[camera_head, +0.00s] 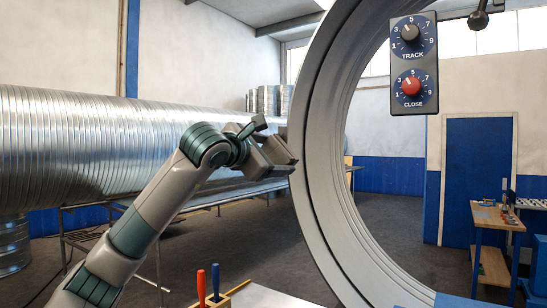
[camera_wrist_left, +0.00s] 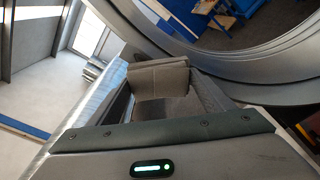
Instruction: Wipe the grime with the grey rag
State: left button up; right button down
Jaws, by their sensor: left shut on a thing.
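My left gripper (camera_head: 281,152) is raised at the left side of the big grey ring (camera_head: 312,165). In the left wrist view its jaws (camera_wrist_left: 165,90) are shut on a grey, flat-faced piece that looks like the folded grey rag (camera_wrist_left: 158,76). The rag lies close to the ring's rim (camera_wrist_left: 235,68); I cannot tell whether they touch. In the head view I cannot make the rag out from the fingers. I cannot pick out any grime on the surfaces in view. My right gripper is not in view.
A long ribbed metal duct (camera_head: 85,140) lies on a stand at the left. A control panel (camera_head: 412,65) with two knobs hangs over the ring's opening. Red-handled (camera_head: 201,284) and blue-handled (camera_head: 216,280) tools stand at the bottom. A wooden bench (camera_head: 497,218) is at the right.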

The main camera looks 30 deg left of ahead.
aim_at(275, 141)
pick_arm(q)
jog(key=shift+r, duration=0.15)
jog(key=shift+w+r+p, duration=0.1)
jog(key=shift+r+p, duration=0.6)
jog(key=shift+r, duration=0.75)
jog(key=shift+r+p, duration=0.75)
jog(key=shift+r, duration=0.85)
jog(key=shift+f+b, duration=0.1)
jog(key=shift+b, duration=0.2)
jog(key=shift+f+b, duration=1.5)
jog(key=shift+f, duration=0.05)
